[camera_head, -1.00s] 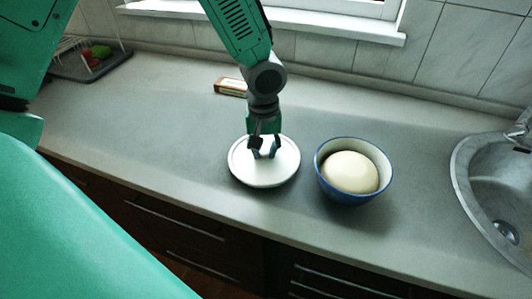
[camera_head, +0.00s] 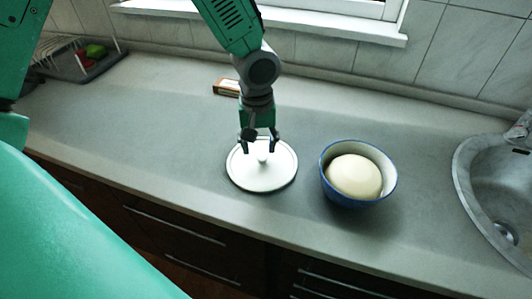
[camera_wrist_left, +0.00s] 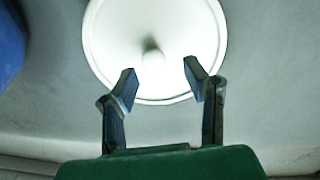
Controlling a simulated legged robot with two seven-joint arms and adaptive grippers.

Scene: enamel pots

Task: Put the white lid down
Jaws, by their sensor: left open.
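The white lid (camera_head: 262,176) lies flat on the grey counter, knob up, left of the blue bowl. My left gripper (camera_head: 260,148) is open just above and behind the lid's knob, with its fingers apart and nothing between them. In the left wrist view the round lid (camera_wrist_left: 155,30) shows with its knob (camera_wrist_left: 152,57) beyond the open fingertips of the gripper (camera_wrist_left: 159,80). My right gripper is not in view.
A blue bowl (camera_head: 328,184) with a pale dough-like ball (camera_head: 354,176) stands right of the lid. A small box (camera_head: 226,87) lies behind. A sink (camera_head: 490,190) is at the right, a dish rack (camera_head: 75,62) at the far left. The left counter is clear.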

